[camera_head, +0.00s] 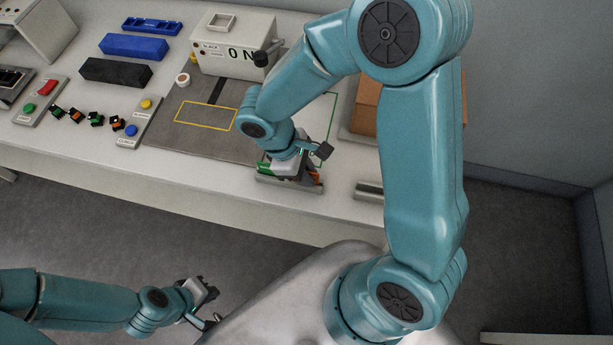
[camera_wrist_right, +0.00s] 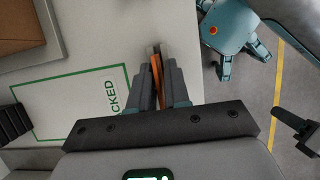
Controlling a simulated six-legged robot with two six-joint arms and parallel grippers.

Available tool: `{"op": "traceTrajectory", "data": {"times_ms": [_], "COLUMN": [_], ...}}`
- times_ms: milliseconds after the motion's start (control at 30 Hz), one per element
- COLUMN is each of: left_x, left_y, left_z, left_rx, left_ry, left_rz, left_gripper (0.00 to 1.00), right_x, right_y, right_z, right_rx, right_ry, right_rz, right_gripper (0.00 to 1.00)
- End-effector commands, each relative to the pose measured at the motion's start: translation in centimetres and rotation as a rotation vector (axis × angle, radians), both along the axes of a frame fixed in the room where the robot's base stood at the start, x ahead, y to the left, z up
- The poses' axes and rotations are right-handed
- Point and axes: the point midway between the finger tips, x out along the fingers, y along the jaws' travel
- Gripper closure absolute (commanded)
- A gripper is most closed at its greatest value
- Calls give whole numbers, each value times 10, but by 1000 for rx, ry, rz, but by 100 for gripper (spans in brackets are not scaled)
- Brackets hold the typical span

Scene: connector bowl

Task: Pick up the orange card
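The orange card (camera_wrist_right: 157,78) shows edge-on as a thin strip between the two fingers of my right gripper (camera_wrist_right: 160,85) in the right wrist view. The fingers lie close along both its sides, and the gripper looks shut on it. In the head view my right gripper (camera_head: 291,170) is low over a grey holder (camera_head: 288,187) at the table's front edge. An orange patch (camera_head: 316,180) and a green patch (camera_head: 264,169) show beside it; the gripper hides the rest. My left gripper (camera_head: 209,306) is open and empty, below the table's front edge in the head view.
A cardboard box (camera_head: 364,105) is partly behind my right arm. Blue and black blocks (camera_head: 116,72), button panels (camera_head: 133,122) and several small connectors (camera_head: 95,119) lie at the left.

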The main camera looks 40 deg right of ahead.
Motion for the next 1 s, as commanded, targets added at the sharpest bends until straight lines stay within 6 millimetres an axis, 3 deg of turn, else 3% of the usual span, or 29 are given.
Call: {"op": "traceTrajectory", "data": {"times_ms": [400,567,767,1000], "left_x": [0,0,0,0], "left_y": [0,0,0,0], "left_z": [0,0,0,0], "left_rx": [0,0,0,0], "left_ry": [0,0,0,0], "left_rz": [0,0,0,0], "left_gripper": [100,100,100,100], "right_x": [0,1,1,1], "right_y": [0,0,0,0], "right_z": [1,12,51,121], "right_rx": [0,-2,1,3], "right_ry": [0,-3,-7,-8], "right_rz": [0,-1,0,-1], "right_gripper": [100,100,100,100]}}
